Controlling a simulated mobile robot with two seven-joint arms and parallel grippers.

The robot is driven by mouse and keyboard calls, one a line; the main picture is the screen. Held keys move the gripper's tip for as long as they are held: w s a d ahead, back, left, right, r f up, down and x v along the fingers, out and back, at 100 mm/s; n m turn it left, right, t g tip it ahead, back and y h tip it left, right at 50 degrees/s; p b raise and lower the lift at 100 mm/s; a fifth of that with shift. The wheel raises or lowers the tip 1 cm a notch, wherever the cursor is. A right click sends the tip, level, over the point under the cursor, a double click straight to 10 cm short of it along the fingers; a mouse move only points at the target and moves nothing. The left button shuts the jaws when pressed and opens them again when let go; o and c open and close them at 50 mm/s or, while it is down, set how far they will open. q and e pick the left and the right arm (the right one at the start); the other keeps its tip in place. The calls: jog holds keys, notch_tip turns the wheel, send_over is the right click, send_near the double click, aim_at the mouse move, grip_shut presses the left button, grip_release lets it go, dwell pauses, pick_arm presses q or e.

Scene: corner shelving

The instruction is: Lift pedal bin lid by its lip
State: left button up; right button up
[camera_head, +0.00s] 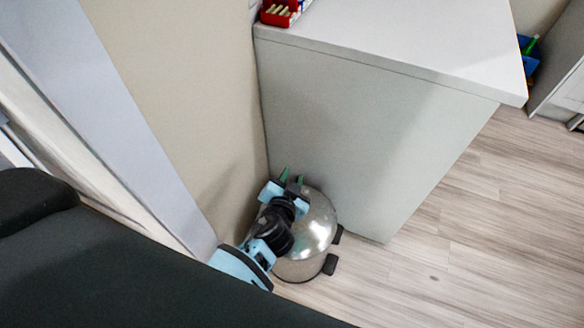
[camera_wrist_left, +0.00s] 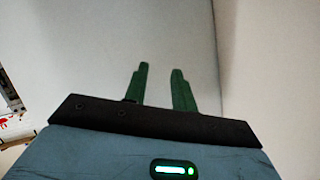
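The pedal bin (camera_head: 298,268) is a round silver metal bin on the floor in the corner between the beige wall and the grey cabinet. Its domed lid (camera_head: 318,222) looks closed. My left gripper (camera_head: 291,176) reaches over the bin from the left and hides part of the lid. Its two green fingers point to the far side of the bin. In the left wrist view the fingers (camera_wrist_left: 161,88) stand apart with nothing between them. My right gripper is not in view.
The grey cabinet (camera_head: 360,130) with a white top (camera_head: 410,35) stands right behind the bin. The beige wall (camera_head: 190,90) is close on the left. A red box (camera_head: 284,10) sits on the cabinet top. Wooden floor (camera_head: 450,250) is clear to the right.

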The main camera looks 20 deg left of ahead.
pick_arm(q)
jog(key=shift+w+f, duration=0.1)
jog(key=shift+w, duration=0.2)
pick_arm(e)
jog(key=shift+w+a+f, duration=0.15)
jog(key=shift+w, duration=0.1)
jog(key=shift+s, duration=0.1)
pick_arm(q)
grip_shut()
dwell(0.5)
dwell(0.4)
grip_release()
dwell(0.3)
